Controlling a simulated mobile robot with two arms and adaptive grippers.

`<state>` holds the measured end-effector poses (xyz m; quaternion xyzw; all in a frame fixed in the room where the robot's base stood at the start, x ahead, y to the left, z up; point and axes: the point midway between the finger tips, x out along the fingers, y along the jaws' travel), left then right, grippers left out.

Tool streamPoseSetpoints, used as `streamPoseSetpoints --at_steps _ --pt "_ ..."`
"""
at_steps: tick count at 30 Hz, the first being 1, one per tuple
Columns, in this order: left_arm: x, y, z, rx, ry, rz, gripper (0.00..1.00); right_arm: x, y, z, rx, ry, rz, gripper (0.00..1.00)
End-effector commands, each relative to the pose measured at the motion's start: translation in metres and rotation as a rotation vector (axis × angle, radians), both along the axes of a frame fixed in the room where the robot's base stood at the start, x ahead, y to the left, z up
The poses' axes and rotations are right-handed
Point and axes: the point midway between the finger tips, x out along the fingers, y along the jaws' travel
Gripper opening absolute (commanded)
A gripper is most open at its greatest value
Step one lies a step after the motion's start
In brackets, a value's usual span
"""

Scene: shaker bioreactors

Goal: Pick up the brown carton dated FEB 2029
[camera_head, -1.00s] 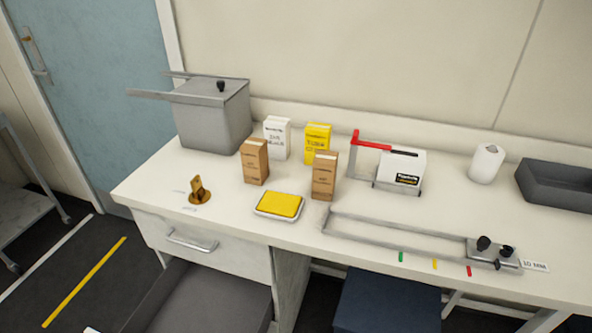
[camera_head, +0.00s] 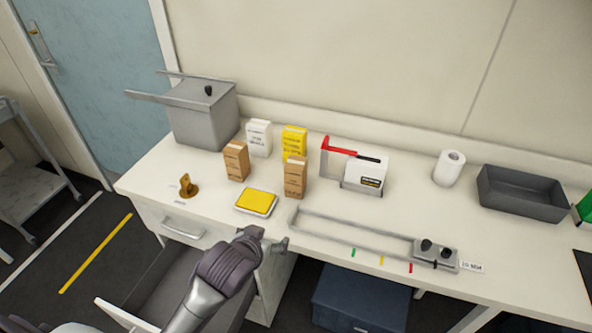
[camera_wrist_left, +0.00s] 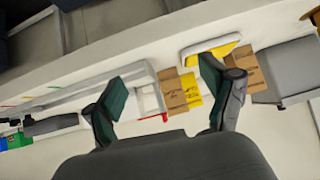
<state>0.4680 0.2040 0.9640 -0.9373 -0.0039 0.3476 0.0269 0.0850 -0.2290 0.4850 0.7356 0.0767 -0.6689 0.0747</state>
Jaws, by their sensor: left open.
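Two brown cartons stand on the white bench: a left one (camera_head: 236,162) and a right one (camera_head: 295,178). Their print is too small to read, so I cannot tell which is dated FEB 2029. My left gripper (camera_head: 265,241) is at the bench's front edge, in front of the yellow pad and short of both cartons. It is open and empty. In the left wrist view, its spread fingers (camera_wrist_left: 163,88) frame one brown carton (camera_wrist_left: 172,92), seen beyond them; the other brown carton (camera_wrist_left: 246,69) shows right of the right finger. My right gripper is not in view.
A white carton (camera_head: 258,138) and a yellow carton (camera_head: 294,143) stand behind the brown ones. A yellow pad in a tray (camera_head: 256,202) lies in front. A metal rail frame (camera_head: 350,232), red-armed holder (camera_head: 340,152) and grey bin (camera_head: 205,115) are nearby.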

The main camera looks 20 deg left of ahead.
Motion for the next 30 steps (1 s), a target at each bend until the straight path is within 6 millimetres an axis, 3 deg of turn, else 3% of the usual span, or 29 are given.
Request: streamPoseSetpoints --at_steps 1,3,9,13,21,30 --pt "0.020 0.000 0.022 -0.004 -0.070 0.005 0.83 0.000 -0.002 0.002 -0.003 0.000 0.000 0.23" --pt "0.043 -0.001 0.045 -0.017 -0.155 0.012 0.83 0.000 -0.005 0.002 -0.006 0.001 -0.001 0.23" --pt "0.084 -0.003 0.087 -0.046 -0.305 0.015 0.83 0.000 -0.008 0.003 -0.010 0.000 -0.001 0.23" --pt "0.104 -0.003 0.087 -0.050 -0.322 0.018 0.83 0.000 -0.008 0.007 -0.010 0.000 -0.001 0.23" --pt "0.151 -0.003 0.067 -0.051 -0.320 0.017 0.83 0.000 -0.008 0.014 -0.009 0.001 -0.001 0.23" --pt "0.173 -0.004 0.058 -0.050 -0.320 0.016 0.83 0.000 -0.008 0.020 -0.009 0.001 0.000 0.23"
